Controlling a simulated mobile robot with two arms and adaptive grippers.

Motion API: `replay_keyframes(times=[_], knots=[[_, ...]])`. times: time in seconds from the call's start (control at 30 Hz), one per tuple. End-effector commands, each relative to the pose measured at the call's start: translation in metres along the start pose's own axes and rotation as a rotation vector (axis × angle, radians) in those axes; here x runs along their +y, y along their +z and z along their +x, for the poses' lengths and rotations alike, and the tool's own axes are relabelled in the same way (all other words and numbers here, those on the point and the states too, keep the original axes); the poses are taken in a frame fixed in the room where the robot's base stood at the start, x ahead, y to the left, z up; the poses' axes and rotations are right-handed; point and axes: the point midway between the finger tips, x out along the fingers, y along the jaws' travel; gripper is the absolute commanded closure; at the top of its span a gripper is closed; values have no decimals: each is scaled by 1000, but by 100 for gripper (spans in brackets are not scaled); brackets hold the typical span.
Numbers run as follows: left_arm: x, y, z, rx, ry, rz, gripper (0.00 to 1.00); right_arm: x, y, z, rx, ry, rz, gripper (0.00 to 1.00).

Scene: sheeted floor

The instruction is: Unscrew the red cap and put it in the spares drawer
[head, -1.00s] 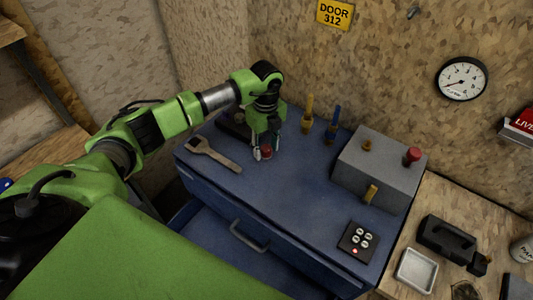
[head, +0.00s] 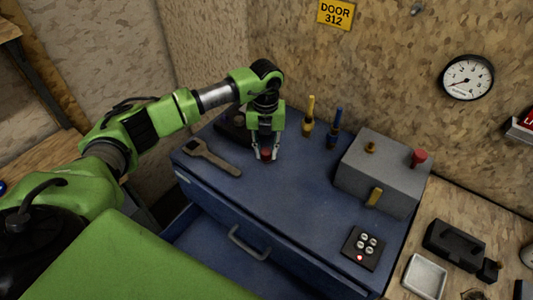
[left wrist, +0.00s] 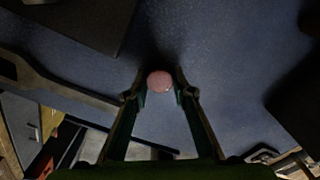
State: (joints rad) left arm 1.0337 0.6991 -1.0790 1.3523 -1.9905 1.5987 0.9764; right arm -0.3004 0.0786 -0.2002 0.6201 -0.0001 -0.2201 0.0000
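A small round red cap (head: 267,156) is low at the blue cabinet top, between the fingertips of my left gripper (head: 267,153). The left wrist view shows it as a pinkish disc (left wrist: 160,82) with a finger close against each side. The gripper points down and looks shut on the cap; what is under the cap is hidden. A blue drawer (head: 205,245) under the cabinet top appears pulled out, partly covered by my green body. I cannot read a drawer label. My right gripper is not in view.
A wrench (head: 212,158) lies left of the gripper. Yellow (head: 309,116) and blue (head: 334,127) handled tools stand behind. A grey box (head: 380,178) with a red knob (head: 419,158) and a button pad (head: 364,248) are to the right. The middle of the top is clear.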

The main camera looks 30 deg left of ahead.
Motion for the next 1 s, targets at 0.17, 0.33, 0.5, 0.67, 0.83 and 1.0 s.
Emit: replay_keyframes(times=[0.17,0.33,0.5,0.67,0.83,1.0], knots=[[0,0,0,0,0,-1,100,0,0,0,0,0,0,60],[0,0,-2,1,0,-108,100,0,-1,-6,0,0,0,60],[0,-1,-2,2,1,-341,100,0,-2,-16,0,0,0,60],[0,0,-3,1,0,-560,100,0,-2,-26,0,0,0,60],[0,0,-3,2,0,-794,100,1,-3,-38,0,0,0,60],[0,-1,-3,3,1,-1029,100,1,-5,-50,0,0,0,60]])
